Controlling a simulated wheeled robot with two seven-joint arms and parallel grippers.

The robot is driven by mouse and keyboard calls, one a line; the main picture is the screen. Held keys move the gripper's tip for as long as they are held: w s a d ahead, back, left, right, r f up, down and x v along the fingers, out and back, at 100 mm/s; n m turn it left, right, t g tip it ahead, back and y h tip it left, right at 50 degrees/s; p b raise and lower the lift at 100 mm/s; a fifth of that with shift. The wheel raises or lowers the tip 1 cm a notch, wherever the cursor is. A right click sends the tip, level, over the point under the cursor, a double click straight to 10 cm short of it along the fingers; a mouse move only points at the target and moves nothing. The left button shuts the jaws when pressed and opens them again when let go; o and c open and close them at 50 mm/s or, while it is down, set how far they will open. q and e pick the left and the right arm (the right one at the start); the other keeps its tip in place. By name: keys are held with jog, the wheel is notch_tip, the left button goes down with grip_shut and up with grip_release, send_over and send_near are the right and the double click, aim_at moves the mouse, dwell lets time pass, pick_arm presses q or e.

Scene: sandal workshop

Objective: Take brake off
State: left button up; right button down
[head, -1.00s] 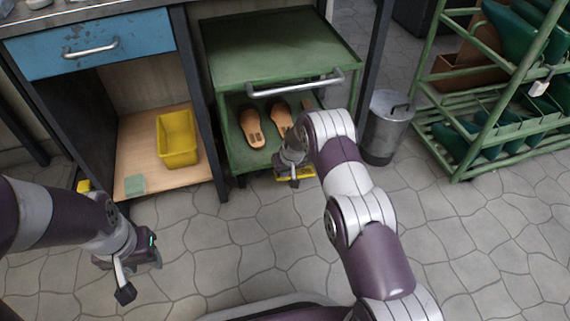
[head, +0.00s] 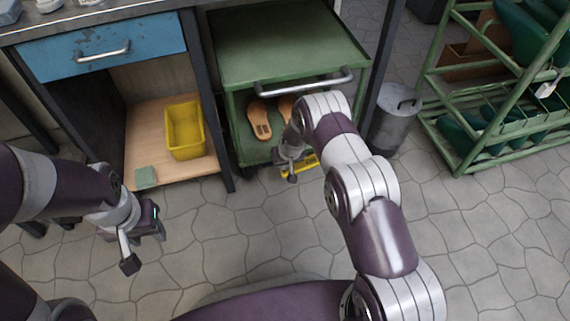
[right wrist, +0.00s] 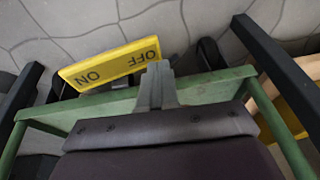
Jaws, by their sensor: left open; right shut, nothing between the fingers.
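The brake is a yellow pedal plate at the low edge of the green cart (head: 290,48). In the right wrist view the pedal (right wrist: 105,64) shows ON at its left and OFF at its right, lettered upside down. My right gripper (right wrist: 158,80) is shut and empty, its fingertips at the OFF end; I cannot tell whether they touch it. In the head view the gripper (head: 281,164) is low at the cart's front and partly covers the pedal (head: 303,168). My left gripper (head: 157,230) is open and empty above the floor at left.
Sandals (head: 259,119) lie on the cart's lower shelf, partly behind my arm. A workbench with a blue drawer (head: 100,46) and yellow bin (head: 186,130) stands left. A metal trash can (head: 394,122) and green rack (head: 470,100) stand right. The front floor is clear.

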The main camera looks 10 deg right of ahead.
pick_arm(q)
notch_tip(320, 180, up, 6)
jog(key=p, duration=0.4)
jog(key=shift+r+p, duration=0.25)
jog(key=shift+p, duration=0.15)
pick_arm(e)
jog(key=s+a+r, duration=0.3)
jog(key=r, duration=0.6)
jog(key=shift+a+r, duration=0.15)
jog(key=shift+r, duration=0.2)
jog(key=s+g, duration=0.2)
jog(key=s, duration=0.5)
jog(key=s+d+r+p, duration=0.2)
jog(key=s+r, duration=0.4)
jog(key=r, duration=0.4)
jog(key=s+d+r+g+h+p, duration=0.1)
jog(key=s+d+r+p, duration=0.15)
jog(key=s+r, duration=0.55)
jog(key=s+d+r+p, duration=0.1)
jog(key=s+r+p, duration=0.3)
jog(key=r, duration=0.7)
pick_arm(q)
notch_tip(320, 180, up, 46)
jog(key=p, duration=3.7)
jog(key=shift+p, duration=0.35)
pick_arm(e)
notch_tip(320, 180, up, 42)
jog(key=s+t, duration=0.1)
